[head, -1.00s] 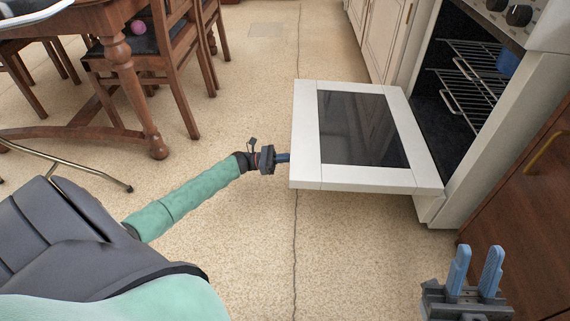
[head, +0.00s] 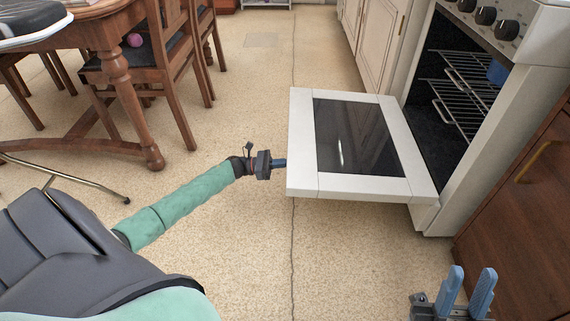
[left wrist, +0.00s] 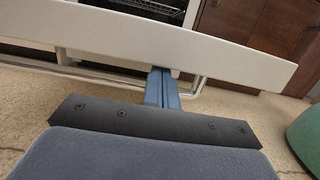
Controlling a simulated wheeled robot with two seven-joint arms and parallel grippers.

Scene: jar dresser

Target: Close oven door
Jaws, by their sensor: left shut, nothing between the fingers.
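The oven door (head: 303,142) is white with a dark glass pane and hangs open, lying about flat out from the white oven (head: 506,100). My left gripper (head: 282,162) is shut and empty, with its blue fingertips at the door's outer left edge. In the left wrist view the shut fingers (left wrist: 162,88) reach under the door's white edge (left wrist: 170,42); a thin metal handle shows beside them. Whether they touch the door I cannot tell. My right gripper (head: 466,292) is open and empty at the lower right, in front of the oven.
Wire racks (head: 455,95) and a blue thing (head: 497,72) are inside the oven. A brown cabinet (head: 520,190) stands right of it. A wooden table (head: 122,90) and chairs (head: 182,80) are at the left. The floor (head: 245,235) between is clear.

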